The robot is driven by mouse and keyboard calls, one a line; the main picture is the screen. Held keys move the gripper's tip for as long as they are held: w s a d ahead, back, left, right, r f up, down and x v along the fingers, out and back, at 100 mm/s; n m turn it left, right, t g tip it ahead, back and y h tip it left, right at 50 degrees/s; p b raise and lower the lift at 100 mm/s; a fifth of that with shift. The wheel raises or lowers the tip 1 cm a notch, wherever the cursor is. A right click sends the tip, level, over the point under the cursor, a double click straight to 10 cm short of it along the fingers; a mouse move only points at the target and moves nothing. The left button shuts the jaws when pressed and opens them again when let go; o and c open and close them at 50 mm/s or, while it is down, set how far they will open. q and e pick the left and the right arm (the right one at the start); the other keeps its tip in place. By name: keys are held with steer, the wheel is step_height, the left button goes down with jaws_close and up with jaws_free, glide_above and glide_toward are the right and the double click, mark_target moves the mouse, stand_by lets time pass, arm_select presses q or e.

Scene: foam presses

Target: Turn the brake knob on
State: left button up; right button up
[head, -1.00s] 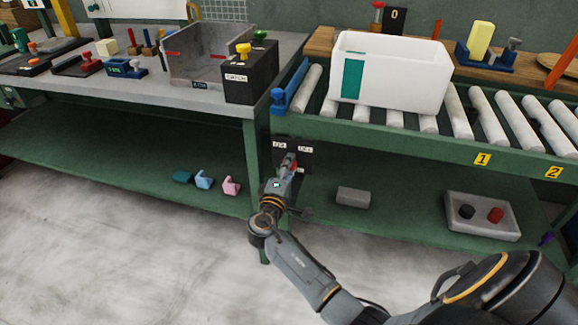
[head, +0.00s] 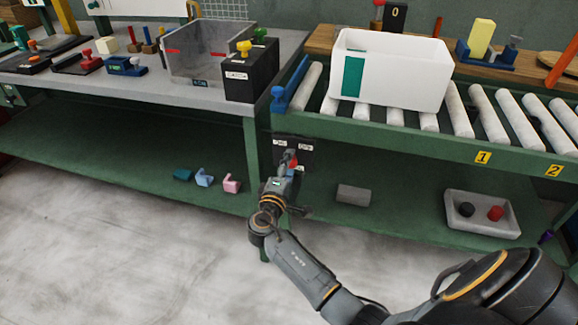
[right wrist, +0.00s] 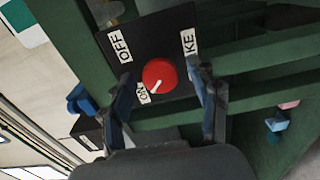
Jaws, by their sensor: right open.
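The red brake knob (right wrist: 160,74) sits on a black panel (right wrist: 178,28) with white OFF, ON and partly hidden "KE" labels. In the right wrist view, its white pointer line points towards the ON label (right wrist: 144,92). My right gripper (right wrist: 162,72) is open, with one finger on each side of the knob and visible gaps between. In the head view the knob (head: 293,160) shows just beyond my right gripper (head: 286,166), on the panel (head: 305,147) below the conveyor's left end. My left gripper is not in view.
The green table leg (head: 252,150) stands just left of the panel. A roller conveyor (head: 395,118) with a white bin (head: 415,75) is above. The lower shelf holds a grey block (head: 353,195) and a grey tray (head: 482,228).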

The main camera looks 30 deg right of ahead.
steer(key=v, duration=1.1)
steer(key=shift+s+a, duration=0.3)
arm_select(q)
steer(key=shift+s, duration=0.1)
